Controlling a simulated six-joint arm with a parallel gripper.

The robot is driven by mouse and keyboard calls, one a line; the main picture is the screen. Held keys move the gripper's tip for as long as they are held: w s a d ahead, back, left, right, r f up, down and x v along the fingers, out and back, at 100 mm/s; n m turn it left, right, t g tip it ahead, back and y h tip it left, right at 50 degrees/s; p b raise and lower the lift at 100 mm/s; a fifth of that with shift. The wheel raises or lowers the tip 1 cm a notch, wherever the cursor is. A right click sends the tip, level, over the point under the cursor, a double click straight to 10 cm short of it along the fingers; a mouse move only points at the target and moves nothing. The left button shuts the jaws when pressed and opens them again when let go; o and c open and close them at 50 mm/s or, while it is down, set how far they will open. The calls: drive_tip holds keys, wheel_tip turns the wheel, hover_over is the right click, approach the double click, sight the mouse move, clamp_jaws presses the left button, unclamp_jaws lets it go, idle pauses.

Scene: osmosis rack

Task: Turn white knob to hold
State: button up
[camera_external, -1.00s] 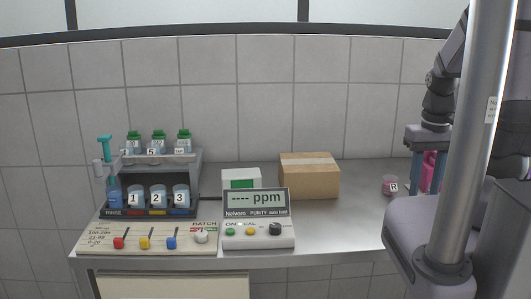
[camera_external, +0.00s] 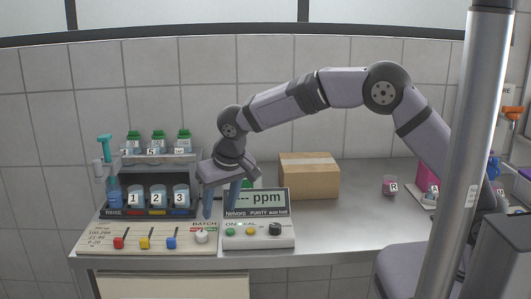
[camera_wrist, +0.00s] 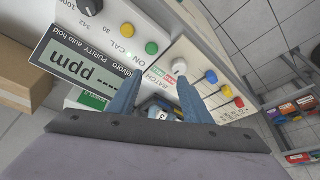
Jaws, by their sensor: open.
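The white knob (camera_external: 201,237) sits at the right end of the beige control panel (camera_external: 140,237), under the BATCH label. In the wrist view the white knob (camera_wrist: 180,65) shows ahead of the fingertips, with green and red marks beside it. My gripper (camera_external: 221,216) is open and empty, its two blue fingers pointing down above and behind the knob. In the wrist view the fingers of my gripper (camera_wrist: 157,84) are spread apart, and the knob lies beyond them, nearer the right finger. I see no contact with the knob. Which mark the knob points to is too small to tell.
The purity meter (camera_external: 258,233) stands right beside the panel, close to the right finger. Red (camera_external: 118,243), yellow (camera_external: 145,243) and blue (camera_external: 171,243) slider knobs lie left. The rack (camera_external: 155,211) with numbered cups is behind. A cardboard box (camera_external: 310,176) stands right.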

sight(202, 233)
drive_tip(key=shift+a+f+p, duration=0.35)
drive_tip(key=shift+a+f, duration=0.45)
drive_tip(key=shift+f, duration=0.45)
drive_tip(key=shift+a+f+p, duration=0.35)
drive_tip(key=shift+a+f, duration=0.45)
drive_tip(key=shift+f, duration=0.4)
drive_tip(key=shift+a+f+p, duration=0.35)
drive_tip(key=shift+a+f, duration=0.45)
drive_tip(key=shift+f, duration=0.45)
drive_tip(key=shift+y, duration=0.3)
drive_tip(key=c, duration=1.1)
